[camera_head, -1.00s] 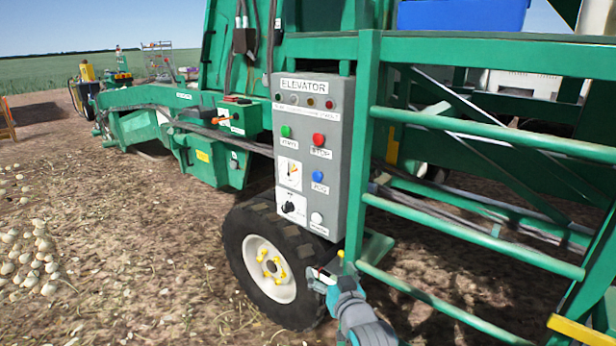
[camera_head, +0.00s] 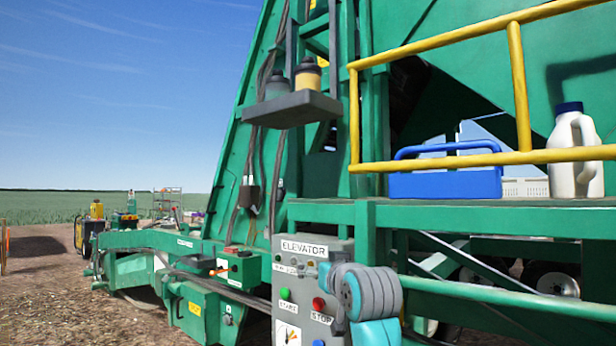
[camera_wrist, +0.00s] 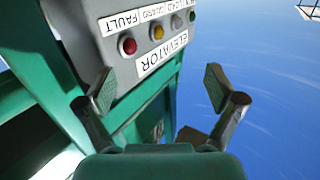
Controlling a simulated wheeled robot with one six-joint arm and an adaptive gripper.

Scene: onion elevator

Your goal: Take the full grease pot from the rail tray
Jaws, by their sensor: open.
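The rail tray (camera_head: 292,110) is a dark grey shelf on the green elevator frame, high in the head view. Two pots stand upright on it. The right pot (camera_head: 308,77) has a dark lid and a yellow body. The left pot (camera_head: 277,88) is grey and looks see-through; I cannot tell its contents. My gripper (camera_wrist: 160,92) is open and empty in the wrist view, with the upside-down elevator panel behind it. In the head view my arm is in front of the panel, well below the tray, and the gripper's fingers are not clearly seen.
The grey control panel (camera_head: 302,262) with buttons is close to my arm. A yellow guard rail (camera_head: 440,165) runs right of the tray. Behind it, a blue toolbox (camera_head: 445,184) and a white jug (camera_head: 575,155) stand on the green platform.

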